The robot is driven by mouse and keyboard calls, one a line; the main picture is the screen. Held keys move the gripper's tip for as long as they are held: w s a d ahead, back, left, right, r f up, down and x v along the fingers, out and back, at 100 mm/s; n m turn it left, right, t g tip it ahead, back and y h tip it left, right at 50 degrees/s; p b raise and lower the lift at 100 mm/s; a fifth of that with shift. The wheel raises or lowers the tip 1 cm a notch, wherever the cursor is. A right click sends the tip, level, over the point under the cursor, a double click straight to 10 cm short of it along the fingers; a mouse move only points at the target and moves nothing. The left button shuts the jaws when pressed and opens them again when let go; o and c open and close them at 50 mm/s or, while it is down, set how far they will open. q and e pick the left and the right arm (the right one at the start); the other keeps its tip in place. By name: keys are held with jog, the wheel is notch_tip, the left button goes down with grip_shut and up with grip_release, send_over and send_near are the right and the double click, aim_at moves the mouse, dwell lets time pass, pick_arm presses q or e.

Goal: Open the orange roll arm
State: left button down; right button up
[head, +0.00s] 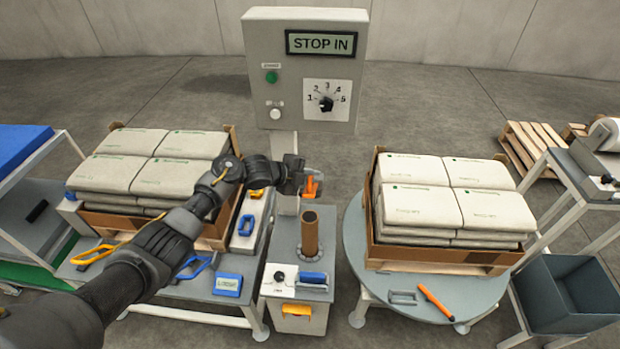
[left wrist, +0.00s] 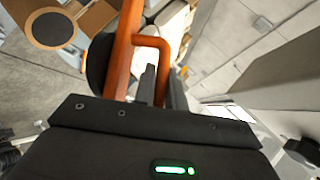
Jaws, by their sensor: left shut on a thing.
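The orange roll arm (head: 311,186) shows as a small orange piece just behind the brown post, mostly hidden by my gripper in the head view. In the left wrist view the orange roll arm (left wrist: 123,50) is a long bar with a bent orange handle (left wrist: 158,44) beside it. My left gripper (head: 298,176) reaches across from the left and is shut on the roll arm's handle. The gripper's fingers (left wrist: 160,84) are around the handle in the left wrist view. My right gripper is in neither view.
A control box (head: 305,75) reading STOP IN stands behind. A brown post (head: 310,235) rises from a grey cabinet (head: 293,317) in front. Stacked sacks stand left and right, the right stack on a round turntable (head: 355,262) with a loose orange stick (head: 436,302).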

pick_arm(q)
jog(key=c, duration=1.5)
grip_release()
jog(key=shift+o, duration=0.2)
jog(key=shift+a, duration=0.1)
jog(key=b+v, duration=0.1)
jog(key=v, duration=0.9)
jog(key=shift+s+a+r+b, duration=0.15)
jog(key=shift+a+r+b, duration=0.05)
jog(key=shift+r+b, duration=0.1)
jog(key=shift+f, duration=0.1)
